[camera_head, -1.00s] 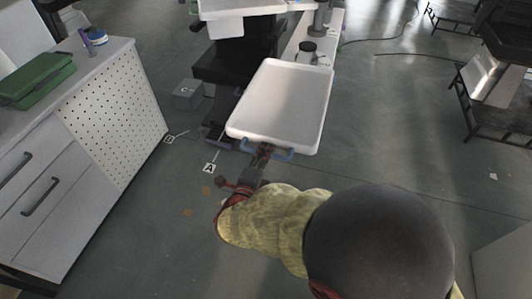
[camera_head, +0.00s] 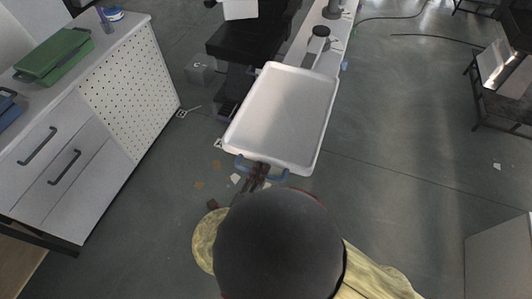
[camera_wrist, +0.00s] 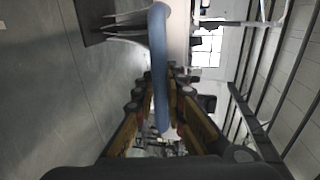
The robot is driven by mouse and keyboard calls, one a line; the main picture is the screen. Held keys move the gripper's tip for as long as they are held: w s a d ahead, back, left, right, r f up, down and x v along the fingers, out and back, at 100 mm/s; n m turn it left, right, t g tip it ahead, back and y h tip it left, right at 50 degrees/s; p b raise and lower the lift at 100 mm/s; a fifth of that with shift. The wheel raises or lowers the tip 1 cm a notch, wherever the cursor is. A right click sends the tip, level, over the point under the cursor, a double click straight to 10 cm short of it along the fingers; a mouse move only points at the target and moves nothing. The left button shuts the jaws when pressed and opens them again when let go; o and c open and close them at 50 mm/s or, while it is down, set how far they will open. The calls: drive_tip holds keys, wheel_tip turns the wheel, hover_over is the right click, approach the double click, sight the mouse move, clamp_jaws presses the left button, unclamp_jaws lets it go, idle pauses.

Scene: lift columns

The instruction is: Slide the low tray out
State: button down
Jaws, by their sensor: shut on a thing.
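The low tray (camera_head: 284,112) is a white, shallow, rounded tray with a blue handle (camera_head: 243,168) on its near edge. It lies extended toward me, near the middle of the head view, and looks empty. My gripper (camera_head: 261,172) is at the handle, shut on its middle. In the wrist view the blue handle (camera_wrist: 159,60) passes between the two fingers of my gripper (camera_wrist: 164,92). The gripper's palm is hidden behind my own arm in the head view.
A grey cabinet (camera_head: 62,158) with drawers and a perforated side stands at left, bearing a green case (camera_head: 55,55). A black lift column part (camera_head: 250,42) and a narrow white bench (camera_head: 322,58) stand behind the tray. Floor right of the tray is clear.

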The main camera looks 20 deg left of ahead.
drive_tip(key=shift+s+d+f, duration=0.1)
drive_tip(key=shift+s, duration=0.55)
drive_tip(key=c, duration=1.8)
unclamp_jaws()
drive_tip(key=shift+c, duration=0.2)
